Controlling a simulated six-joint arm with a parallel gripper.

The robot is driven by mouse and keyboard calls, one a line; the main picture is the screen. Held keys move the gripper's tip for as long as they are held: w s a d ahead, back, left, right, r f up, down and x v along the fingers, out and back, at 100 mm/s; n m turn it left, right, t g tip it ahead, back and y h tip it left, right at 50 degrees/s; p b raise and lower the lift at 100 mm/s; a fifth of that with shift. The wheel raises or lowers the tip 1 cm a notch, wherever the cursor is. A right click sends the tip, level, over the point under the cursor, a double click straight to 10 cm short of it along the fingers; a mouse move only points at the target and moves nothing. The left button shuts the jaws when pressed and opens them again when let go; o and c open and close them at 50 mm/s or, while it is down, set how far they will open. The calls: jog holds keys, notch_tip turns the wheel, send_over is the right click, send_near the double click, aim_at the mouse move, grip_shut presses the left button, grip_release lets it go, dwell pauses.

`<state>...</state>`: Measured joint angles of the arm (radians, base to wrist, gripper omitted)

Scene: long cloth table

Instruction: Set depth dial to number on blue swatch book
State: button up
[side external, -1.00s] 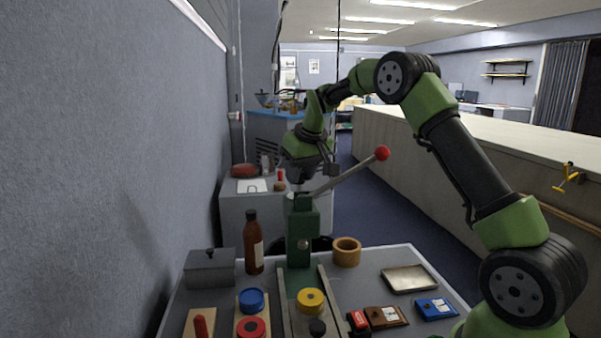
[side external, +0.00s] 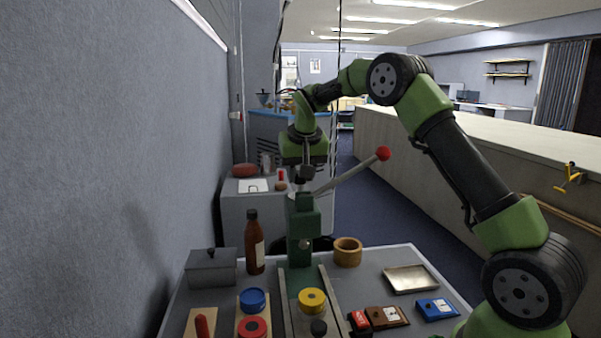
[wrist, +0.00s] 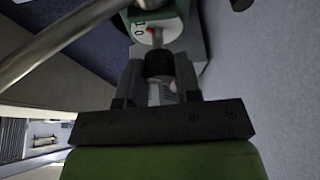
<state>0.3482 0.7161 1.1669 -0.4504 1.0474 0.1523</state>
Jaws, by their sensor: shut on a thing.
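The depth dial (wrist: 145,30) is a pale disc with dark numerals and a red mark on top of the green press; one numeral looks like 0, the rest is hidden or cut off. A dark knob (wrist: 159,65) stands out from it. My gripper (wrist: 160,72) is shut on this knob, one finger on each side. In the side view my gripper (side external: 304,185) points down onto the top of the green press (side external: 302,225). The blue swatch book (side external: 436,308) lies at the table's right front; its number is too small to read.
The press lever (side external: 350,172) with its red ball rises to the right, close beside my gripper. A brown bottle (side external: 254,245), grey box (side external: 210,268), wooden ring (side external: 347,252), metal tray (side external: 410,279) and brown swatch book (side external: 386,316) stand around the press.

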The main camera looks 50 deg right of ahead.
jog(key=o, duration=0.9)
jog(key=shift+r, duration=0.15)
jog(key=v, duration=0.9)
jog(key=shift+r, duration=0.35)
jog(key=shift+s+a, duration=0.15)
